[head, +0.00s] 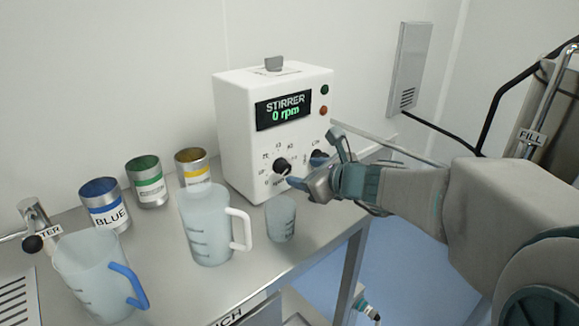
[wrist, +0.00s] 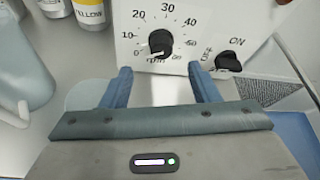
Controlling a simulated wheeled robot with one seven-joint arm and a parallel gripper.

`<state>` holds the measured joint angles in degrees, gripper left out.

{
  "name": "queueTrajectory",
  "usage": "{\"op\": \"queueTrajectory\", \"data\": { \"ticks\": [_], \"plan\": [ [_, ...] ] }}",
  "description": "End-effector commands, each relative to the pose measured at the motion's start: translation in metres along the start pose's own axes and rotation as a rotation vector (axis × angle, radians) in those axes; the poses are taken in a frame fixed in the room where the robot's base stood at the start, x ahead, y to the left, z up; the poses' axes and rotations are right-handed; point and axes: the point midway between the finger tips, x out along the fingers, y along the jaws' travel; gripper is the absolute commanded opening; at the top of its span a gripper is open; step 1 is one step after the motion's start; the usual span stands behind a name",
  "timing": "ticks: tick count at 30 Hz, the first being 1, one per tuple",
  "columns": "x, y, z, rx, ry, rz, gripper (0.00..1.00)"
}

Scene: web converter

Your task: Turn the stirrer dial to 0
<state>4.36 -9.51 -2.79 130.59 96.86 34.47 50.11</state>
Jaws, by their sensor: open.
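The stirrer (head: 235,130) is a white box on the bench, and its lit display reads "0 rpm". Its black rpm dial (head: 282,165) is low on the front face; in the wrist view the dial (wrist: 160,42) sits inside a printed scale from 0 to 60. I cannot clearly read its pointer. My gripper (head: 308,171) is open in front of the lower panel. In the wrist view its two blue fingers (wrist: 160,69) are apart, their tips just below the dial and to either side of it, with nothing between them.
A second black knob (wrist: 228,62), marked ON and OFF, is close to the right finger. A small beaker (head: 281,220) stands under my gripper. A white-handled jug (head: 207,230), a blue-handled jug (head: 95,275) and paint cans (head: 146,183) stand to the left.

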Motion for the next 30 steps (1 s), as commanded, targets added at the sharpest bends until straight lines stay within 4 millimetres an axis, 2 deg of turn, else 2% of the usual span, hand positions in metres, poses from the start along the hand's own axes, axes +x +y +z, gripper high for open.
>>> {"op": "queueTrajectory", "data": {
  "ticks": [1, 6, 12, 25, 30],
  "plan": [
    [-0.012, 0.0, 0.003, 0.001, -0.002, -0.002, 0.55],
    [-0.04, 0.0, 0.003, -0.001, -0.002, -0.001, 0.55],
    [-0.057, 0.001, 0.002, 0.0, -0.002, 0.001, 0.55],
    [-0.06, 0.001, 0.001, 0.004, 0.0, 0.004, 0.55],
    [-0.054, -0.008, 0.002, 0.101, 0.018, 0.053, 0.55]
  ]
}}
